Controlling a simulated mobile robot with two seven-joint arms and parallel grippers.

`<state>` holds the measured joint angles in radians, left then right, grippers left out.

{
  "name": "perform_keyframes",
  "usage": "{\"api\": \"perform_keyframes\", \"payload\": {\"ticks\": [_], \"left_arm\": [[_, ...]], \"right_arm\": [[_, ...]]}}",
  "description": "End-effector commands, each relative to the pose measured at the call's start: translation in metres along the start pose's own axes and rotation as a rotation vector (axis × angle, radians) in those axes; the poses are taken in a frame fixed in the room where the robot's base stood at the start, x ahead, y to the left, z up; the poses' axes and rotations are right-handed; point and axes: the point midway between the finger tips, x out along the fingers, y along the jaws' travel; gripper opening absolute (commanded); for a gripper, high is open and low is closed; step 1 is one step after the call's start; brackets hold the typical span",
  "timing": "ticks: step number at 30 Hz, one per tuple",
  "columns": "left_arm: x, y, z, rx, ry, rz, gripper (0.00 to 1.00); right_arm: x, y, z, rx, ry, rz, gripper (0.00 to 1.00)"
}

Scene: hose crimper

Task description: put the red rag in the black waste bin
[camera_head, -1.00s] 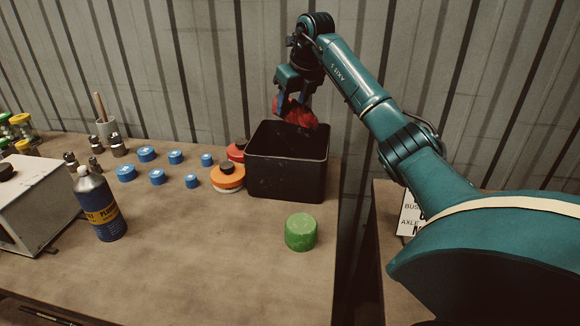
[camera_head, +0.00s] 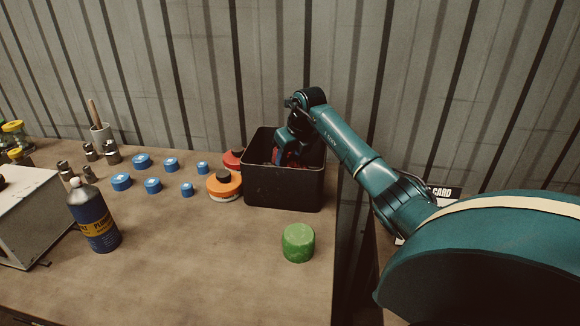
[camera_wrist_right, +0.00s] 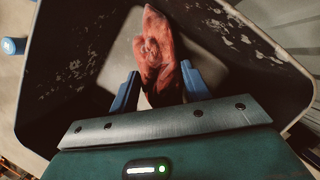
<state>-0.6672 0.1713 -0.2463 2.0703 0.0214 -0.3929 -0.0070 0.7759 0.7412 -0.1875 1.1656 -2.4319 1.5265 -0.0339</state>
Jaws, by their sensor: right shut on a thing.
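The black waste bin (camera_head: 284,190) stands open-topped near the table's back right edge. My right gripper (camera_head: 288,158) reaches down into the bin's mouth, and its fingers are partly hidden by the front wall. It is shut on the red rag (camera_wrist_right: 158,55), which is crumpled between the two blue fingers in the right wrist view. In the head view a little of the rag (camera_head: 276,155) shows red inside the bin. In the right wrist view the bin's walls (camera_wrist_right: 80,65) surround the rag and the gripper (camera_wrist_right: 158,88). My left gripper is not in view.
A green cylinder (camera_head: 298,243) stands in front. Several blue caps (camera_head: 152,185), a dark blue bottle (camera_head: 95,215) and a grey box (camera_head: 30,215) are further left. The front middle is clear.

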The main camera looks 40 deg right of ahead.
Motion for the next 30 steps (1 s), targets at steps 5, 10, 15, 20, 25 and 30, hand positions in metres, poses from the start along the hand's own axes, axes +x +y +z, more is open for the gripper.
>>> {"api": "perform_keyframes", "payload": {"ticks": [5, 10, 15, 20, 25, 30], "left_arm": [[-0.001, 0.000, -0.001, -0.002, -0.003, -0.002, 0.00], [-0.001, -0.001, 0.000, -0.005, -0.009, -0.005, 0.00], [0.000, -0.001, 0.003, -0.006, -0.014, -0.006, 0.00], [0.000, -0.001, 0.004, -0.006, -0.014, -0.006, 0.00], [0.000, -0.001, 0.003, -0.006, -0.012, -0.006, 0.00], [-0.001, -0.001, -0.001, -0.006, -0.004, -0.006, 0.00]], "right_arm": [[0.019, 0.001, -0.009, 0.001, 0.004, 0.001, 0.26], [0.035, 0.000, -0.015, 0.000, 0.001, 0.000, 0.26], [0.035, 0.000, -0.015, -0.001, 0.000, -0.001, 0.26], [0.037, 0.000, -0.015, -0.001, 0.000, -0.001, 0.50], [0.037, 0.000, -0.015, -0.001, 0.001, -0.001, 0.64], [0.036, 0.000, -0.015, -0.001, 0.001, 0.000, 0.70]]}}
